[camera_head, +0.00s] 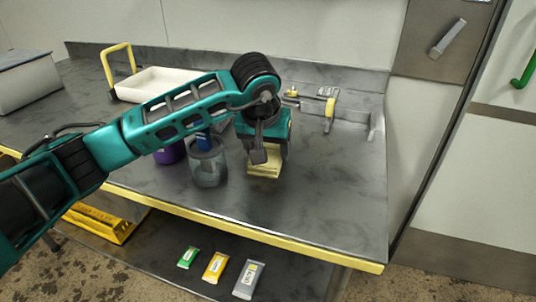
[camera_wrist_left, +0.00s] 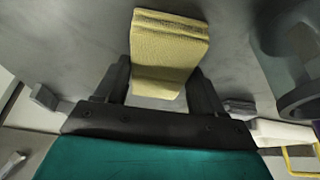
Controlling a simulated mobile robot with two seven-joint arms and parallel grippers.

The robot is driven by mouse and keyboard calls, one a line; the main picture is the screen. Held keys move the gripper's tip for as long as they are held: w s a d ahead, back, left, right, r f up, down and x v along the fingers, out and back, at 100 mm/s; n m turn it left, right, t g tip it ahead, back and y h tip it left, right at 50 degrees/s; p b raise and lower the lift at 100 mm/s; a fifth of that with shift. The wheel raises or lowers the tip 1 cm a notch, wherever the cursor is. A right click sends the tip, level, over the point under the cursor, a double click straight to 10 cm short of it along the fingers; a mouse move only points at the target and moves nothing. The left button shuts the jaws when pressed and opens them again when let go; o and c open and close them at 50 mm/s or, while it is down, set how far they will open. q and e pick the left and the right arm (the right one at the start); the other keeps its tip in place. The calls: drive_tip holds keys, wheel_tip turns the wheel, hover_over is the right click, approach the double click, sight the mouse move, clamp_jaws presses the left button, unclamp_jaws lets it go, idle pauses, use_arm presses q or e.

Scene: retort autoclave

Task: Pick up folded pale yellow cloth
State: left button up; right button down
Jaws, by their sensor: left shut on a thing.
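The folded pale yellow cloth (camera_head: 264,171) is at the grey counter's surface near its front edge, just right of a clear jar. In the left wrist view the cloth (camera_wrist_left: 167,52) sits between the two fingers, its folded layers showing at the far end. My left gripper (camera_head: 268,157) reaches down over the cloth from above and is shut on it. The left gripper (camera_wrist_left: 163,88) also shows in the wrist view, a finger on each side of the cloth. I cannot tell whether the cloth touches the counter. My right gripper is not in view.
A clear jar (camera_head: 208,168) stands close left of the cloth, with a purple container (camera_head: 170,152) behind it. A white tray with a yellow handle (camera_head: 158,84) is at the back. Several packets (camera_head: 215,267) lie on the lower shelf. The counter right of the cloth is clear.

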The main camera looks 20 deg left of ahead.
use_arm(q)
drive_tip(key=c, duration=0.3)
wheel_tip(320, 180, up, 20)
drive_tip(key=p, duration=0.2)
drive_tip(key=shift+p, duration=0.3)
